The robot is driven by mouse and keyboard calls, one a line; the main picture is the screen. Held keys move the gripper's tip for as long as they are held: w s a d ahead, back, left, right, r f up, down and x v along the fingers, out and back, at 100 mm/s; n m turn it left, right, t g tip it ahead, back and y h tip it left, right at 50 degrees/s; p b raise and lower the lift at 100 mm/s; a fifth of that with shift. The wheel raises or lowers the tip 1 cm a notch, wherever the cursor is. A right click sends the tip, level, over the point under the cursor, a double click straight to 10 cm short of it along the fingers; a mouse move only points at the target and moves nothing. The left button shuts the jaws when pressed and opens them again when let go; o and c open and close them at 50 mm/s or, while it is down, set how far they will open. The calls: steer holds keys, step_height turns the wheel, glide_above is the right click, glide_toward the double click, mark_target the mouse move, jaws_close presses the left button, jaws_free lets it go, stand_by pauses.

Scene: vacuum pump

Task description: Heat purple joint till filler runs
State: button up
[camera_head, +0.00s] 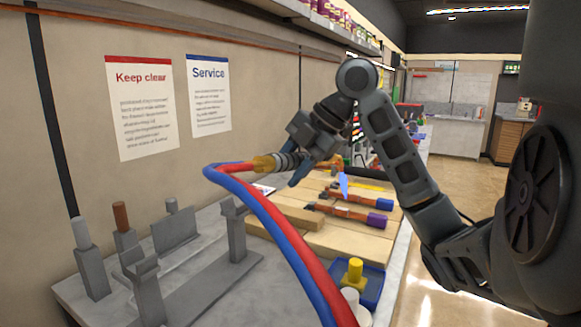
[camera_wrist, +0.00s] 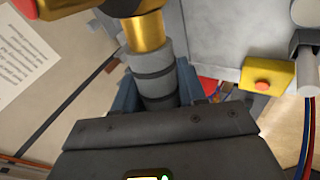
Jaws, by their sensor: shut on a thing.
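My gripper (camera_head: 305,150) is shut on a torch (camera_head: 287,161) with a grey banded handle and a brass end. Red and blue hoses (camera_head: 262,208) hang from it toward the front. In the wrist view the torch's grey handle (camera_wrist: 155,75) sits between my fingers. The purple joint (camera_head: 377,220) is the purple end on the nearer copper pipe, lying on wooden blocks (camera_head: 345,243) to the right of and below my gripper. A second copper pipe with a dark blue-purple end (camera_head: 384,204) lies behind it.
A grey metal rack (camera_head: 200,285) with upright posts stands at the front left. A blue tray (camera_head: 372,285) holding a yellow-topped item (camera_head: 355,270) is by the bench's front edge. The wall with posters (camera_head: 142,105) is close behind the torch.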

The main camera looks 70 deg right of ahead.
step_height(320, 180, down, 11)
steer(key=b, duration=0.8)
steer(key=shift+b, duration=0.3)
stand_by(0.3)
steer(key=shift+r, duration=0.1)
stand_by(6.0)
